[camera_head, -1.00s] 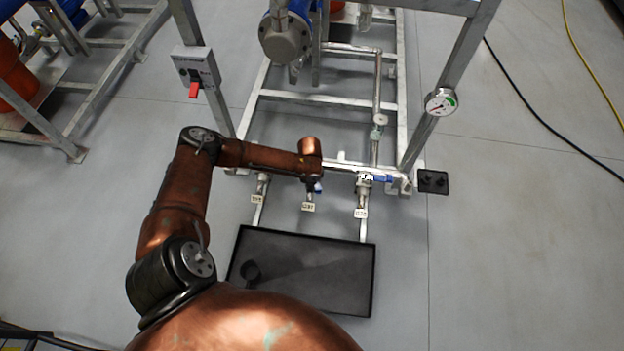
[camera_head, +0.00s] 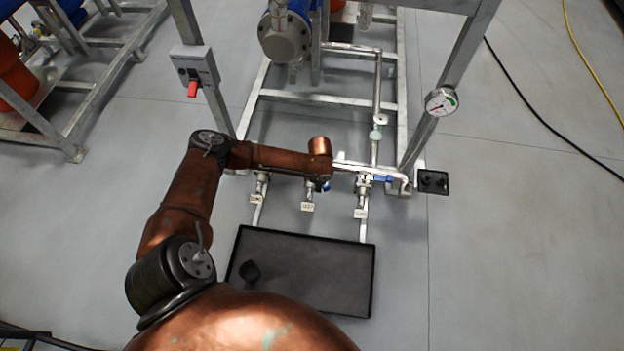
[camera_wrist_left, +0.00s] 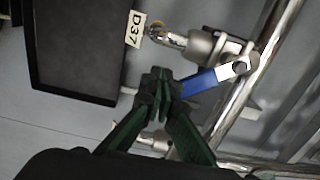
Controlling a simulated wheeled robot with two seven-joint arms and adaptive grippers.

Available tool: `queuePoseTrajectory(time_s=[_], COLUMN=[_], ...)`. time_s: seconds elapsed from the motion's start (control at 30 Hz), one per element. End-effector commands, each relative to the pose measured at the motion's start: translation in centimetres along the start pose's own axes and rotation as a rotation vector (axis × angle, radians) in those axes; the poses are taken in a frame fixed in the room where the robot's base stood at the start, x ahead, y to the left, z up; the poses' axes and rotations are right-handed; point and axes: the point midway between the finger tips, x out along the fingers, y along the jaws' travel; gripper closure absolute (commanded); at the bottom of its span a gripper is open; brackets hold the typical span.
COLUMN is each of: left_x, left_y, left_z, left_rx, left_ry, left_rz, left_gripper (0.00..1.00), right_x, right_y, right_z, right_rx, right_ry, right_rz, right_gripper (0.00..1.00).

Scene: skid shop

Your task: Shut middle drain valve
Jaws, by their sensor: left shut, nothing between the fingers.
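The middle drain valve (camera_head: 308,194) hangs from the skid's front pipe, partly under my left arm. In the left wrist view its metal body (camera_wrist_left: 212,48) carries a tag reading D37 (camera_wrist_left: 136,28). Its blue lever (camera_wrist_left: 203,82) stands oblique to the valve body; only a bit of the lever (camera_head: 325,186) shows in the head view. My left gripper (camera_wrist_left: 160,88) is shut and empty, its fingertips at the lever's free end, seemingly touching it. In the head view my wrist hides these fingers. My right gripper is not in view.
A black tray (camera_head: 371,285) with a small dark object lies on the floor before the valves. The right valve (camera_head: 362,187) has a blue lever pointing right; the left valve (camera_head: 262,181) is partly hidden. A skid post with a gauge (camera_head: 441,101) stands right. Floor further right is mostly clear.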

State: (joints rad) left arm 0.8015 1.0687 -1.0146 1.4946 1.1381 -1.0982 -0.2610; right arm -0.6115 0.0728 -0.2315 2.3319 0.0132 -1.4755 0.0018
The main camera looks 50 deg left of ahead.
Motion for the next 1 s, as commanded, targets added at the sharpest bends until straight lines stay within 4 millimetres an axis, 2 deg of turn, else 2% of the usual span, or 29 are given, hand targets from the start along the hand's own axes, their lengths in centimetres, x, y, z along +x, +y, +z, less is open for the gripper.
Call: queuePoseTrajectory(time_s=[0.37,0.7,1.0], left_x=[0.0,0.1,0.0], left_y=[-0.1,-0.9,-1.1], left_z=[-0.2,-1.8,-2.0], left_rx=[0.000,-0.001,-0.001], left_ry=[0.000,0.000,0.000], left_rz=[0.000,0.001,0.000], left_gripper=[1.00,1.00,1.00], right_x=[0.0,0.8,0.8], right_y=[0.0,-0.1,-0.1], right_z=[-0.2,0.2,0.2], right_rx=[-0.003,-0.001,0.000], right_ry=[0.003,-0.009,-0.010], right_rz=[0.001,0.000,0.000], right_gripper=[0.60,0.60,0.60])
